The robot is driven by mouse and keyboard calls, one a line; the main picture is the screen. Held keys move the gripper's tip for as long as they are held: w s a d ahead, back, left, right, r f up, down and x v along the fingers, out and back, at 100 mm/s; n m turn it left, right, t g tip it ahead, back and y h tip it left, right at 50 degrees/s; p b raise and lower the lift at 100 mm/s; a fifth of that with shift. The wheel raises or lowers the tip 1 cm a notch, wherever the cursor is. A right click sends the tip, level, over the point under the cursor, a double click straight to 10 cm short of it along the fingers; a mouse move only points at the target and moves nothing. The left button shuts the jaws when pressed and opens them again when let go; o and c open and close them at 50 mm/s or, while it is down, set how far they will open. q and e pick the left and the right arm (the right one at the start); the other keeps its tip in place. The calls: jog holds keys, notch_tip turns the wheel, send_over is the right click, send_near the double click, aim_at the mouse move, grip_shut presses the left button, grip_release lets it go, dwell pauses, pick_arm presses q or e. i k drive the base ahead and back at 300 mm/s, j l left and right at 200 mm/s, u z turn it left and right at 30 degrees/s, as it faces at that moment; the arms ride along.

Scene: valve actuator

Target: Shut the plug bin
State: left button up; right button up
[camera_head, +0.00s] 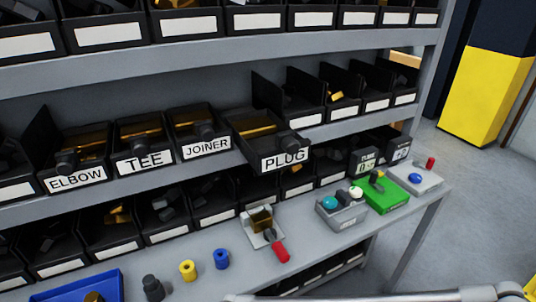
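The plug bin (285,158) is a black bin with a white PLUG label and a dark knob on its front. It sits on the middle shelf and juts out past the joiner bin (207,148) on its left, over the shelf's front edge. Brass-coloured pieces show inside it. Neither gripper shows in the head view. A pale grey bar along the bottom edge seems to be part of my own arm, and nothing is touching the plug bin.
The tee bin (143,160) and elbow bin (76,178) stand further left. Below, the grey bench (330,250) holds a red-handled valve fixture (265,232), a grey button box (342,210), a green block (380,194) and a blue tray (75,290). Free floor lies right.

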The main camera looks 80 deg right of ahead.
aim_at(269, 145)
jog(key=k+l+z, duration=0.3)
jog(key=k+l, duration=0.2)
jog(key=z, duration=1.7)
